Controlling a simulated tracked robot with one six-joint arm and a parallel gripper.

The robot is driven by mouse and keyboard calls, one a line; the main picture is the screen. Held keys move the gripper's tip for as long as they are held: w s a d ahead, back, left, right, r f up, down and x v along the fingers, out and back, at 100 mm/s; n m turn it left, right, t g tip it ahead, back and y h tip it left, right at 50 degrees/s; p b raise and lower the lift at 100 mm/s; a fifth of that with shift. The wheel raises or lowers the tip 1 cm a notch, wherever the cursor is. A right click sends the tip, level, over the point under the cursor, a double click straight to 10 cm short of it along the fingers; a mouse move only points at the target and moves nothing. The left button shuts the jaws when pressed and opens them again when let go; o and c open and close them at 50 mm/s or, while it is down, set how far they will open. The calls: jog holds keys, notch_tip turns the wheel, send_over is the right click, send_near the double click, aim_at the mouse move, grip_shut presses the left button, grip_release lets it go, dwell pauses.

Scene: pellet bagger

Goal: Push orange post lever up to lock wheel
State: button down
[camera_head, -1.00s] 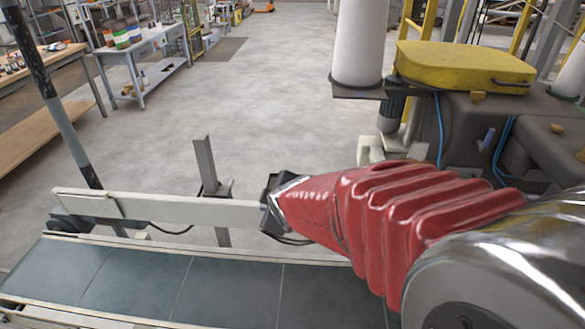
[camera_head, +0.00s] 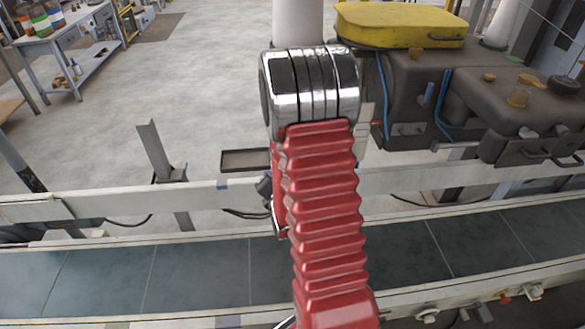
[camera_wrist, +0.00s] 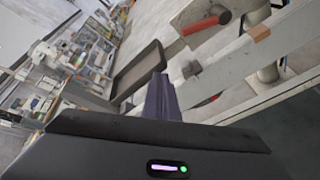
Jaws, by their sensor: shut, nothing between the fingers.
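In the wrist view, a red-orange handle (camera_wrist: 207,25) with a dark round end lies against a grey plate at the top. It may be the post lever, but I cannot tell for sure, nor whether it is up or down. My gripper (camera_wrist: 160,92) shows its dark, narrow fingers shut and empty, below and left of that handle and apart from it in the picture. In the head view the red-sleeved arm hides most of the gripper, and I cannot make out the lever or the wheel there.
A conveyor with dark belt panels (camera_head: 200,275) and a pale side rail (camera_head: 420,180) crosses the head view in front of me. Dark machinery (camera_head: 410,90) with a yellow cover (camera_head: 400,24) stands at the right. Open floor (camera_head: 190,90) lies at the left beyond the rail.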

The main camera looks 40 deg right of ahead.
jog(key=s+d+f+n+t+h, duration=0.1)
jog(key=s+d+f+n+h, duration=0.1)
jog(key=s+d+f+n, duration=0.2)
jog(key=shift+s+d+f+n+h, duration=0.35)
jog(key=shift+s+f+n, duration=0.25)
jog(key=shift+s+f, duration=0.25)
jog(key=shift+w+f, duration=0.1)
jog(key=shift+w, duration=0.05)
jog(key=w+d+r, duration=0.2)
jog(key=w+d, duration=0.3)
jog(key=w, duration=0.2)
jog(key=shift+d+r, duration=0.25)
jog(key=shift+d, duration=0.1)
